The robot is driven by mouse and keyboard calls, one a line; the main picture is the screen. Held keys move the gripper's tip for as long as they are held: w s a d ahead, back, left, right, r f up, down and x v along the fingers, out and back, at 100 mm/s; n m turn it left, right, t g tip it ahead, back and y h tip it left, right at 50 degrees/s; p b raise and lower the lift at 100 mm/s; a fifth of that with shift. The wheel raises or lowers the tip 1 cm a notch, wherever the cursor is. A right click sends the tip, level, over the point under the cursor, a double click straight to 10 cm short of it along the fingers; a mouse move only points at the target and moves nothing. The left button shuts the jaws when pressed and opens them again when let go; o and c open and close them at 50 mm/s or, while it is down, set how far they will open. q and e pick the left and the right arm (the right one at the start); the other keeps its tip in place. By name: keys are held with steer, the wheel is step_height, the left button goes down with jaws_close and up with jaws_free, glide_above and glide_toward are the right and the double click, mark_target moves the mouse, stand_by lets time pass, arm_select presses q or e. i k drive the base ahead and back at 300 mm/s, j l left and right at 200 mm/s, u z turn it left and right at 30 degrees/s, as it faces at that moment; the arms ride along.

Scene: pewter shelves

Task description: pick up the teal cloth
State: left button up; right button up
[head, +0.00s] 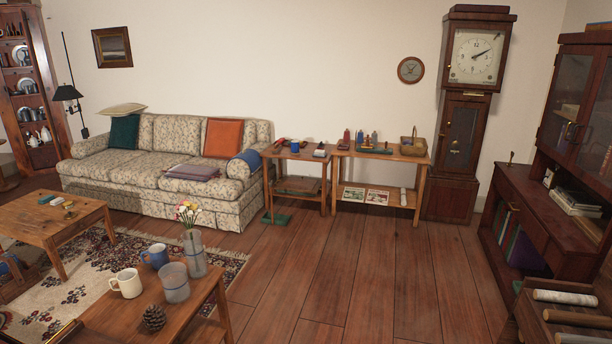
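I cannot single out the teal cloth with certainty. A flat dark green-teal item (276,219) lies on the floor at the foot of the small side table, and it is too small to tell what it is. A dark teal cushion (124,132) leans at the left end of the sofa. A blue cloth (246,160) hangs over the sofa's right arm. A small teal item (46,199) lies on the coffee table at the left. Neither of my grippers shows in the head view.
A near table (208,297) holds mugs, a glass, a vase and a pinecone. The floral sofa (118,170), side table (325,162), low shelf (422,168) and clock (463,120) line the back wall. A dark cabinet (530,222) stands right. The central wood floor (365,270) is clear.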

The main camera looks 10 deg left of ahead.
mark_target(47, 199)
steer(key=i+l, duration=0.15)
steer(key=i, duration=1.85)
steer(key=i+u, duration=0.25)
steer(key=i, duration=0.3)
steer(key=i+u, duration=0.25)
steer(key=i, duration=0.3)
steer(key=i+l+u, duration=0.1)
steer(key=i+u, duration=0.15)
steer(key=i, duration=0.25)
steer(key=i+l+u, duration=0.25)
steer(key=i, duration=0.3)
steer(key=i+j+u, duration=0.2)
steer(key=i+u, duration=0.2)
steer(key=i+j+u, duration=0.1)
steer(key=i+u, duration=0.75)
steer(key=i+l+u, duration=0.15)
steer(key=u, duration=0.25)
steer(key=i+u, duration=0.15)
steer(key=i, duration=0.4)
steer(key=i+u, duration=0.2)
steer(key=i, duration=0.35)
steer(key=i+l+u, duration=0.15)
steer(key=i, duration=0.4)
steer(key=i+l+u, duration=0.2)
steer(key=i, duration=0.35)
